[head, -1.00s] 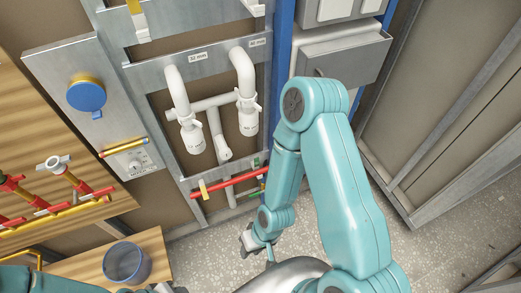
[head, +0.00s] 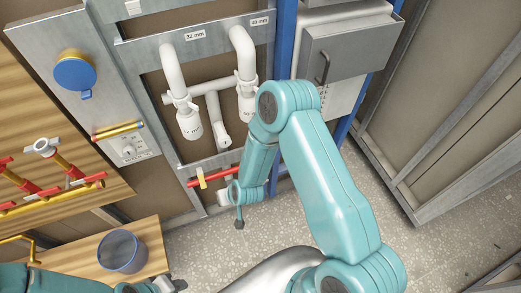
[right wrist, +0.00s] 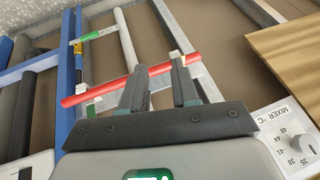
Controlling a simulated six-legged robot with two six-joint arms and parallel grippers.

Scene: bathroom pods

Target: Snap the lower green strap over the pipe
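A red pipe (head: 215,177) crosses the lower frame, with a yellow strap (head: 201,181) on it. The red pipe also shows in the right wrist view (right wrist: 100,91), which looks upside down, floor at the top. There a green strap (right wrist: 97,35) lies toward the floor side, near a white pipe (right wrist: 125,40). Another green piece (right wrist: 91,110) shows beside the red pipe. My right gripper (head: 230,209) is at the red pipe; its fingers (right wrist: 160,72) are apart, with the pipe crossing behind them and nothing visibly held. My left gripper (head: 168,286) is at the bottom edge, partly cut off.
White drain pipes (head: 211,86) hang above the red pipe. A blue post (head: 284,55) and grey box (head: 350,45) stand to the right. A mixer panel (head: 130,148) is on the left. A blue-grey bucket (head: 121,252) stands on a wooden surface. Speckled floor lies open below.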

